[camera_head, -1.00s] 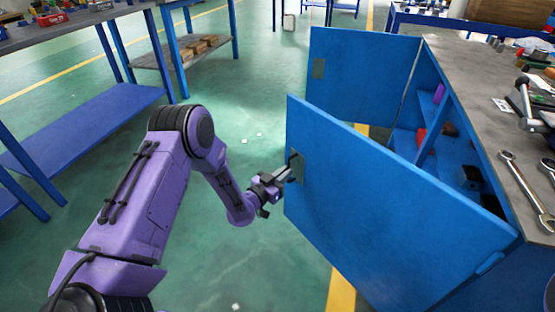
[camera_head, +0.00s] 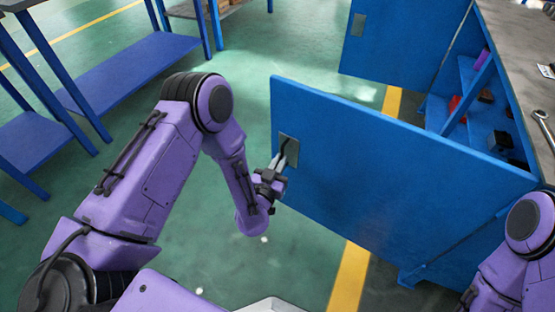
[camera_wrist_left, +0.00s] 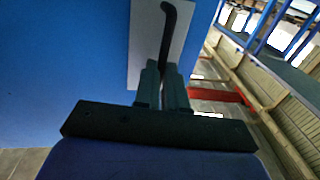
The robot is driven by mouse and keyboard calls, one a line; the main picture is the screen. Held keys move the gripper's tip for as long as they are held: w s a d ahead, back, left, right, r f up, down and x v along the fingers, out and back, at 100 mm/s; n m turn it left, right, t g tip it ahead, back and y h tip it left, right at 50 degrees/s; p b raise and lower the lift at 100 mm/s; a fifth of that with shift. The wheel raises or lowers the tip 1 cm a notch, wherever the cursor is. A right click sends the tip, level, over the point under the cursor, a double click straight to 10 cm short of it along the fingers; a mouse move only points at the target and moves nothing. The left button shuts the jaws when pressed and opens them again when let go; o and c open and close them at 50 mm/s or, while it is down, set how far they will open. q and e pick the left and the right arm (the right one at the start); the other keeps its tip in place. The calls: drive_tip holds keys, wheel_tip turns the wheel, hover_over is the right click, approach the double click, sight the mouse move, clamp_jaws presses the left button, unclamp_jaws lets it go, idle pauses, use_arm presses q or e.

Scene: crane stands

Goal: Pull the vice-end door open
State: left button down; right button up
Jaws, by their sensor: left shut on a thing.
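The near blue cabinet door (camera_head: 385,165) stands swung out from the bench cabinet, with a grey plate and a dark handle (camera_head: 284,150) at its free left edge. My left gripper (camera_head: 276,165) is shut on that handle. In the left wrist view the two fingers (camera_wrist_left: 163,88) close around the lower part of the dark bent handle (camera_wrist_left: 168,35), in front of the pale plate (camera_wrist_left: 145,50). A second blue door (camera_head: 395,45) stands open farther back. My right arm shows at the lower right edge, but its gripper is out of view.
The cabinet's inside shelf (camera_head: 480,115) holds a red item, a purple item and dark boxes. A wrench (camera_head: 543,128) lies on the grey bench top (camera_head: 515,45). Blue shelving (camera_head: 130,55) stands at the left. Green floor (camera_head: 330,265) is open before the door.

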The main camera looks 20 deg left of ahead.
use_arm(q)
drive_tip(key=shift+d, duration=0.1)
drive_tip(key=c, duration=1.2)
unclamp_jaws()
drive_tip(key=s+p, duration=0.1)
drive_tip(key=s, duration=0.9)
drive_tip(key=shift+s, duration=0.25)
drive_tip(key=shift+d, duration=0.15)
